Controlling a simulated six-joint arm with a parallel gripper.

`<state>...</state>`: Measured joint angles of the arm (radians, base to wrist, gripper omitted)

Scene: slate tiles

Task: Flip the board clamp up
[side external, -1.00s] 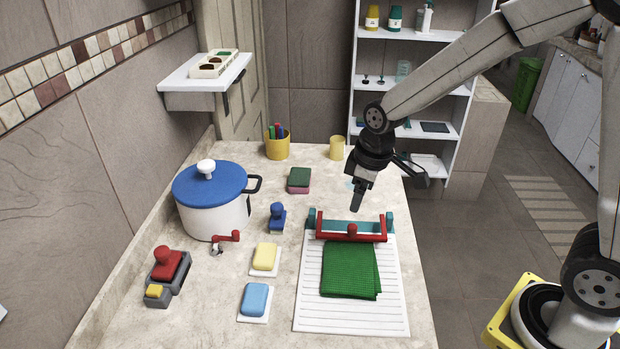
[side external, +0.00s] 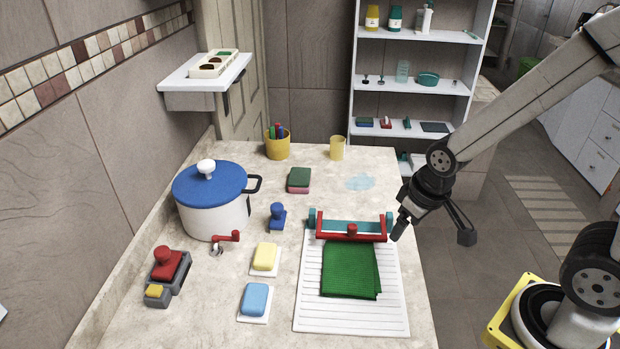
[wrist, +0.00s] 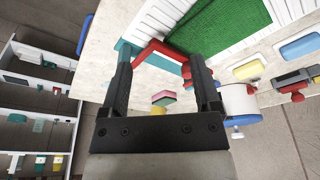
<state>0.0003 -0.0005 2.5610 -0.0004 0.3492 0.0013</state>
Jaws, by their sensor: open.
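The board clamp has a red bar (side external: 340,237) with a round red knob and a teal base bar (side external: 345,226). The red bar lies low, in front of the teal bar, across the back of the white ribbed board (side external: 312,285). A folded green cloth (side external: 350,270) lies on the board in front of the clamp. My gripper (side external: 399,230) is open and empty by the clamp's right end; I cannot tell whether it touches. In the wrist view, the red bar (wrist: 165,51) shows beyond and between the open fingers of my gripper (wrist: 161,55).
Left of the board are a yellow sponge (side external: 265,256), a blue sponge (side external: 256,299), a blue stamp-like block (side external: 277,217) and a blue-lidded pot (side external: 212,215). A wet patch (side external: 360,183) lies behind the clamp. The counter's right edge is close to my gripper.

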